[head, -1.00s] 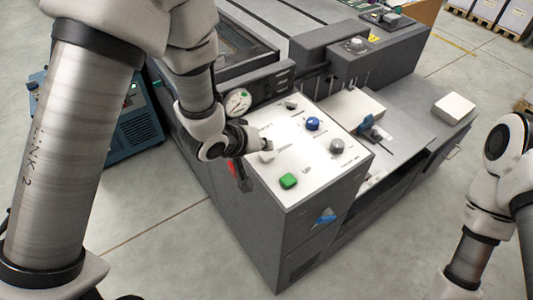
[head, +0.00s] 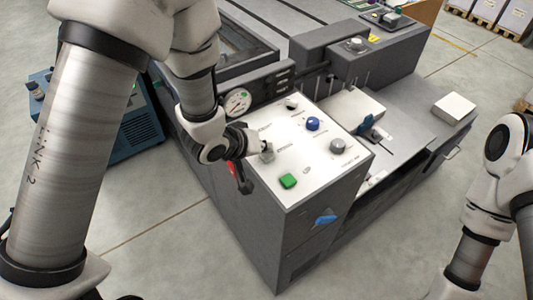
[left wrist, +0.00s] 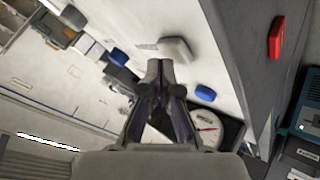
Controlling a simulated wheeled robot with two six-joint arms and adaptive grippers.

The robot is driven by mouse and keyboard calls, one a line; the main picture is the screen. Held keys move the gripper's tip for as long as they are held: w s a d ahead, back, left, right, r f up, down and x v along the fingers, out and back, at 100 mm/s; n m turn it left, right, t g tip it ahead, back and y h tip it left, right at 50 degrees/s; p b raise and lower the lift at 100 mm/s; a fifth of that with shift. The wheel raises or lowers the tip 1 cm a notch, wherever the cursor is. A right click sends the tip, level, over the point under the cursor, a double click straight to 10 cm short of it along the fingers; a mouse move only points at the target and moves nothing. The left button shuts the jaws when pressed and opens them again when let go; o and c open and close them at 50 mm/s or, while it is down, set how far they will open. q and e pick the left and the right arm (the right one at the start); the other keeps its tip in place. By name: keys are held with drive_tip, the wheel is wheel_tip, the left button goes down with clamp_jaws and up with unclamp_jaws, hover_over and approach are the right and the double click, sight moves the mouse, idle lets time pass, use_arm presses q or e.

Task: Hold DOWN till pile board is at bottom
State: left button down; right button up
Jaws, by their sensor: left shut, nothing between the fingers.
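The white control panel (head: 325,180) tops the dark grey machine. It carries a green button (head: 288,181), a blue knob (head: 313,124) and a grey knob (head: 337,146). My left gripper (head: 264,153) is over the panel's left part; it is shut and empty. In the left wrist view its fingertips (left wrist: 164,72) are close to a pale grey button (left wrist: 178,50); I cannot tell whether they touch it. I cannot read a DOWN label or identify the pile board. My right arm shows at the right edge, its gripper out of frame.
A round gauge (head: 237,102) stands behind the gripper. A red switch (left wrist: 277,37) is on the machine's side. A white stack (head: 454,108) lies on the right part of the machine. A teal unit (head: 135,130) stands at left. Floor in front is clear.

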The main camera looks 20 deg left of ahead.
sight(264, 156)
use_arm(q)
drive_tip(key=shift+f, duration=0.4)
idle(1.4)
idle(1.1)
drive_tip(key=shift+r+p, duration=0.8)
drive_tip(key=shift+r, duration=0.05)
wheel_tip(264, 156, up, 5)
drive_tip(key=p, duration=0.5)
drive_tip(key=shift+r, duration=0.1)
